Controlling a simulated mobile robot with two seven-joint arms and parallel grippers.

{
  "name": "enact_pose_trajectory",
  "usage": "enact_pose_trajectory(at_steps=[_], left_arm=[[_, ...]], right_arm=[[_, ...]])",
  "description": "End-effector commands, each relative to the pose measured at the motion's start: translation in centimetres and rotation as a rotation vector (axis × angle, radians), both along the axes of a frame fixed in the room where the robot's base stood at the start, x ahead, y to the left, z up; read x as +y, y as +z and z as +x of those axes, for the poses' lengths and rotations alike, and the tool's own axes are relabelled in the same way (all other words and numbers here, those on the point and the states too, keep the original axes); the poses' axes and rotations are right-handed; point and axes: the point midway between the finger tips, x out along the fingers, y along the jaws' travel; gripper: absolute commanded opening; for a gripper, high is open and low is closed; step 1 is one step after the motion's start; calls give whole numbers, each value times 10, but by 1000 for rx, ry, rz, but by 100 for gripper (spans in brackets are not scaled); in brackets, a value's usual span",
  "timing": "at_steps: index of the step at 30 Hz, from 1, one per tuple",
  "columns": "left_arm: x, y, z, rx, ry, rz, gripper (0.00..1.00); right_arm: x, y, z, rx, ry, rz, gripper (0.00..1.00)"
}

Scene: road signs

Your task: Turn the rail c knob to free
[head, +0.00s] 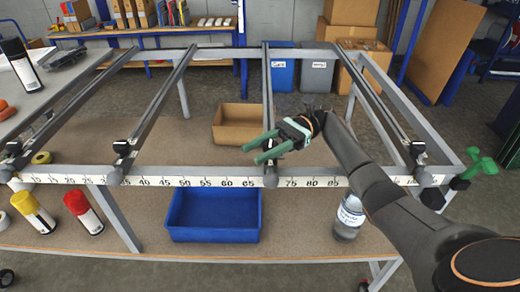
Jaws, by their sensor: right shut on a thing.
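The third rail from the left (267,95), which I take to be rail c, runs front to back on the grey frame. Its front clamp (270,177) sits at the measuring scale, near the 70 region. My right gripper (252,153) reaches in from the right, with its green fingers pointing left across this rail just above the clamp. It is shut on the rail c knob, which the fingers hide. I cannot tell the knob's setting. My left gripper is not in view.
The other rails carry dark knobs at their front ends (122,148) (418,149). A white scale (215,181) runs along the front bar. Below are a blue bin (213,236), a cardboard box (233,136) and a bottle (350,218). A green handle (480,164) juts out at the right end.

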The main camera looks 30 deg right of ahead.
Motion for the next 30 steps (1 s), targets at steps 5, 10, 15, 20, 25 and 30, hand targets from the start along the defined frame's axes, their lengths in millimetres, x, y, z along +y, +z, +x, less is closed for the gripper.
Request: enact_pose_trajectory(at_steps=[5, 10, 15, 20, 25, 30], left_arm=[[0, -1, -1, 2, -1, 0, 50], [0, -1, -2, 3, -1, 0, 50], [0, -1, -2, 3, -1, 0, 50], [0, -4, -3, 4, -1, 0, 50], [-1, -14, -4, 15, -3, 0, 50], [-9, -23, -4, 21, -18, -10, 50]], right_arm=[[1, -2, -1, 4, 3, -2, 57], [1, -1, 0, 3, 1, -1, 76], [0, -1, 0, 2, 0, -1, 76], [-3, -2, 1, 2, -1, -1, 76], [-21, -3, 3, 3, -3, -2, 76], [-35, -5, 4, 0, 6, -5, 76]])
